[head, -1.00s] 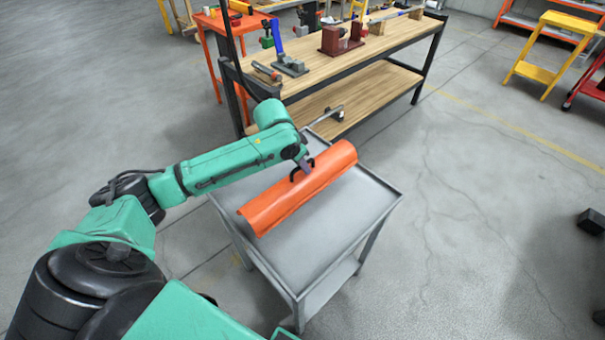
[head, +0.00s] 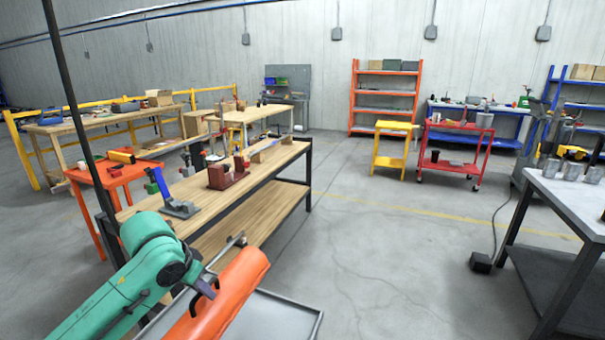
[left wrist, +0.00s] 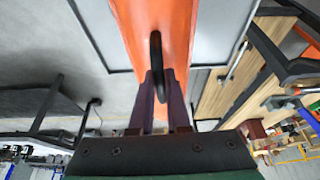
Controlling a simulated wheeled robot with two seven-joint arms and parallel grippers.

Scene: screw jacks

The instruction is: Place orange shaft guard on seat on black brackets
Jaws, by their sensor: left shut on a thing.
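The orange shaft guard (head: 228,300) is a long half-round cover at the bottom of the head view, partly cut off by the frame edge. My left gripper (head: 203,283) is at the black handle on top of it. In the left wrist view, my left gripper (left wrist: 160,85) has its two fingers closed on the black handle (left wrist: 156,58), with the orange guard (left wrist: 150,15) beyond. The guard is over the grey cart (head: 275,318); I cannot tell whether it touches the cart. I cannot make out the black brackets with the seat. My right gripper is out of view.
A wooden workbench (head: 240,215) with a dark red fixture (head: 228,173) and a blue-handled tool (head: 172,195) stands just beyond the cart. A grey table (head: 570,200) is at right. Open floor (head: 390,270) lies between them.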

